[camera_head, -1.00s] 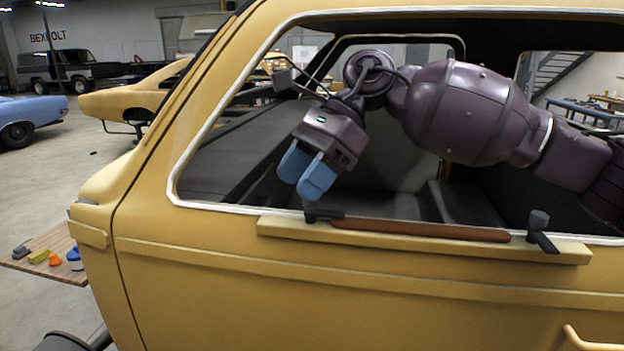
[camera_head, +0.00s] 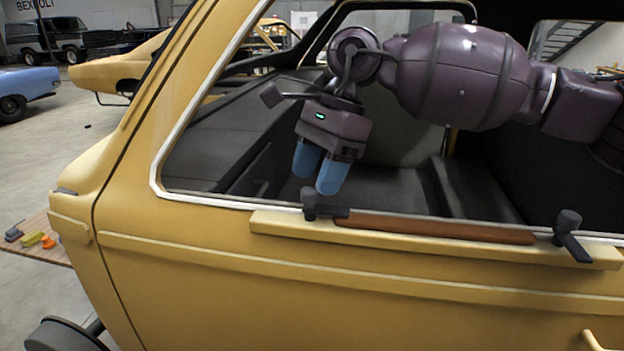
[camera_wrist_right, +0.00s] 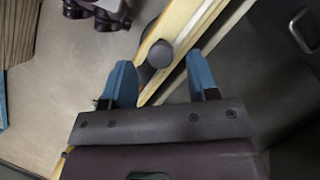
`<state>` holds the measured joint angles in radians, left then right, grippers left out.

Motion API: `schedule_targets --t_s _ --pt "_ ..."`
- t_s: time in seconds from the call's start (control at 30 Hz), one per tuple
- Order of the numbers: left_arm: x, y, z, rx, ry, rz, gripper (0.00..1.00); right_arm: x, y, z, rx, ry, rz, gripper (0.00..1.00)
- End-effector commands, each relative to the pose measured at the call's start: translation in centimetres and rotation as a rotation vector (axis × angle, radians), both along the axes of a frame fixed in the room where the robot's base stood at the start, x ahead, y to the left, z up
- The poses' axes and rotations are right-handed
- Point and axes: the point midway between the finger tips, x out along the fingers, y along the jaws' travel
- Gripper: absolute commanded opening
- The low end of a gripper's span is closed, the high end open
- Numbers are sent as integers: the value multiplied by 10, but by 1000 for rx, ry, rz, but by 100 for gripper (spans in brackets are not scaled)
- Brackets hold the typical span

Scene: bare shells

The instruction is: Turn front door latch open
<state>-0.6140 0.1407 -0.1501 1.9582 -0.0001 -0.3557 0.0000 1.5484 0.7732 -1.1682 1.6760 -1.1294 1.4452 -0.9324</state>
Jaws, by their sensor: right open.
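The yellow door (camera_head: 330,290) has a ledge under its window with a dark latch at each end. The front latch (camera_head: 312,204) is at the left, its knob upright and its short bar pointing right along the ledge. My right gripper (camera_head: 320,178) is open and empty, fingers pointing down just above and behind this latch. In the right wrist view the latch's round knob (camera_wrist_right: 160,53) appears between the two spread blue fingertips (camera_wrist_right: 160,72), apart from both. The rear latch (camera_head: 570,232) is at the right, its bar slanting down across the ledge. My left gripper is out of view.
A brown strip (camera_head: 435,228) lies along the ledge between the latches. The white-edged window opening is around my right arm. A wooden board (camera_head: 38,242) with small items is at the lower left. Other cars stand behind.

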Motion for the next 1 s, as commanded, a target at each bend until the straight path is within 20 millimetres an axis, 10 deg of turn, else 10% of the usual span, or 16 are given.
schedule_targets --t_s 0.57,0.9,1.0 --pt "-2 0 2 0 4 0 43 -5 8 -22 1 1 0 54" --pt "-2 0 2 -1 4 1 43 -5 8 -22 1 0 0 6" --pt "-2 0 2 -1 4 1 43 -5 8 -22 1 0 -3 6"
